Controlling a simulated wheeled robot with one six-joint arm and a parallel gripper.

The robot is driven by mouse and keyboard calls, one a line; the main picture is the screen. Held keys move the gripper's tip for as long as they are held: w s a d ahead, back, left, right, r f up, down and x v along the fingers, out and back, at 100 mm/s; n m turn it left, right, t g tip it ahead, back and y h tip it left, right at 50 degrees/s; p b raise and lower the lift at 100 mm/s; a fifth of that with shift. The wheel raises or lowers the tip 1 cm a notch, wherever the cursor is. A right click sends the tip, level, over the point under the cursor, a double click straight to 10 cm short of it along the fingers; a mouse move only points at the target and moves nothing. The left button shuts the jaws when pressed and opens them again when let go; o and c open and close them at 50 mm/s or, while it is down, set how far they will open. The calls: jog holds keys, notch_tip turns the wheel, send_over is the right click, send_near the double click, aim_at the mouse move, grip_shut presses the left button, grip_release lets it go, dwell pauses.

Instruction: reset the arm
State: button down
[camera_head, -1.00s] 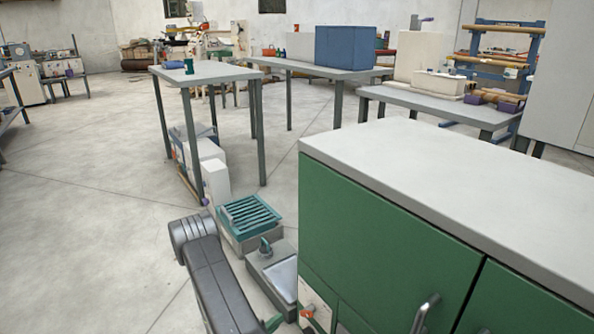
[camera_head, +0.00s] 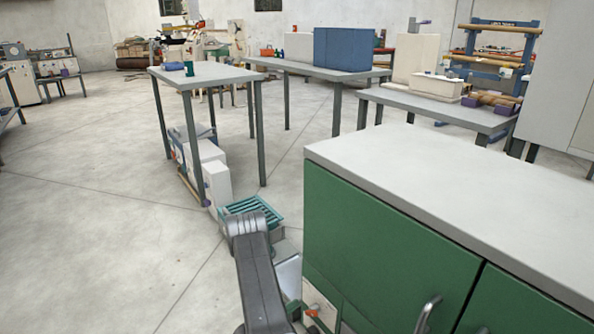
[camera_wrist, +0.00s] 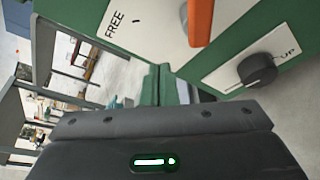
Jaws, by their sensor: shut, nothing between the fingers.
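My arm (camera_head: 258,275) rises from the bottom of the head view, left of the green cabinet (camera_head: 390,255). My gripper (camera_wrist: 160,84) shows in the wrist view as green fingers beyond the dark wrist housing. It is shut and holds nothing. Close beyond it is a pale panel with an orange lever (camera_wrist: 200,22), the word FREE, and a black knob (camera_wrist: 257,70) marked UP. In the head view the orange part (camera_head: 312,313) of this panel shows low on the cabinet's left side. I cannot tell the exact gap between fingers and panel.
A teal slatted box (camera_head: 250,208) stands on the floor just beyond my arm. White machine boxes (camera_head: 205,165) sit under a grey table (camera_head: 205,74). Another table (camera_head: 430,105) stands behind the cabinet. The floor to the left is open.

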jog(key=shift+w+a+f+n+p, duration=0.2)
jog(key=shift+a+f+p, duration=0.1)
jog(key=shift+a+f, duration=0.15)
jog(key=shift+w+a+f+n+p, duration=0.1)
jog(key=shift+a+f+n+p, duration=0.15)
jog(key=shift+a+f, duration=0.2)
jog(key=shift+d, duration=0.1)
